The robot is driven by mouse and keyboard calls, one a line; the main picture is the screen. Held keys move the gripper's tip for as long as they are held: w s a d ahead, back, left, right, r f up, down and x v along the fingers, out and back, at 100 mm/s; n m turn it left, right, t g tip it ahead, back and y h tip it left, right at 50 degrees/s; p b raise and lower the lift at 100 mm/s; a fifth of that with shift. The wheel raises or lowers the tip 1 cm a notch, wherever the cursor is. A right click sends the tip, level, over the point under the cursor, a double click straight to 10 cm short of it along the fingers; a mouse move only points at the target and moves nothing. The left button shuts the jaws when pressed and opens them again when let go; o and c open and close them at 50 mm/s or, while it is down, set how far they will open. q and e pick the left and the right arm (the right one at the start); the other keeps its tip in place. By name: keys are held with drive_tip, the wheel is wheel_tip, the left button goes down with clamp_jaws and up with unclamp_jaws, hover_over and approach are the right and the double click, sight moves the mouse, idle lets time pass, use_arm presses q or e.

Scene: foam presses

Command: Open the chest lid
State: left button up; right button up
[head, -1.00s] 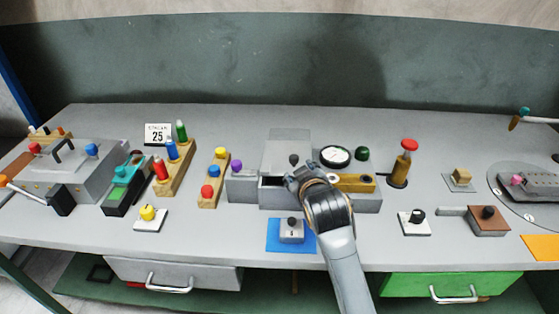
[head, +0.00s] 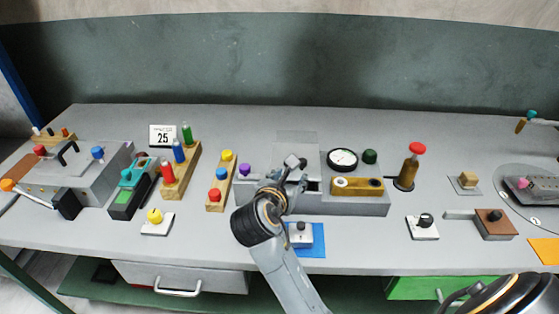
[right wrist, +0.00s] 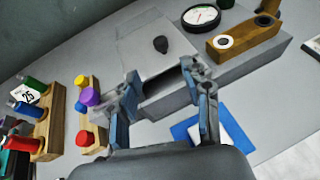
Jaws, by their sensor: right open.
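A grey box (head: 312,203), which I take for the chest, stands mid-table. A translucent grey lid plate (head: 297,144) extends behind its opening, and a dark opening shows in front of the plate. The lid also shows in the right wrist view (right wrist: 150,42), with a black knob (right wrist: 160,44) on it. My right gripper (head: 292,174) is open at the box's front, with its fingers spread before the dark opening (right wrist: 163,84). It partly hides the box in the head view. Whether the fingers touch the box I cannot tell. My left gripper is not in view.
A gauge (head: 342,159) and a yellow block (head: 357,186) sit just right of the opening. A purple knob (head: 244,169) and a wooden button strip (head: 220,183) are to the left. A blue mat (head: 318,243) lies in front.

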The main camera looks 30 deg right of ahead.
sight(302, 160)
drive_tip(key=x, duration=1.4)
drive_tip(key=shift+s+p, duration=0.1)
drive_tip(key=shift+p, duration=0.25)
drive_tip(key=shift+r, duration=0.1)
drive_tip(key=shift+c, duration=0.4)
clamp_jaws()
